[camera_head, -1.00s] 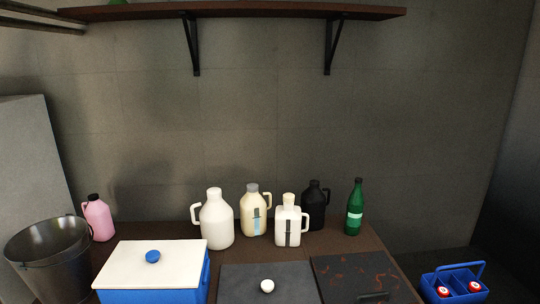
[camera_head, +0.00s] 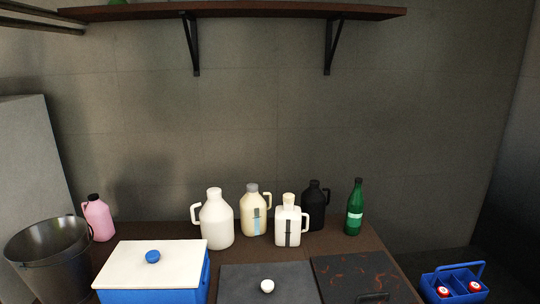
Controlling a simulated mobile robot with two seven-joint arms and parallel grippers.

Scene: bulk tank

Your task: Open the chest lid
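A blue chest (camera_head: 155,297) with a flat cream lid (camera_head: 125,268) stands at the lower left on the brown table. A round blue knob (camera_head: 152,256) sits on the lid's top. The lid lies flat on the chest, so the lid is shut. The chest's lower part is cut off by the picture's bottom edge. Neither of my grippers is in view.
A metal bucket (camera_head: 50,262) is left of the chest, with a pink jug (camera_head: 97,218) behind it. Several jugs (camera_head: 216,222) and a green bottle (camera_head: 354,208) line the table's back. A dark panel with a white knob (camera_head: 267,286) is right of the chest. A blue caddy (camera_head: 455,283) is far right.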

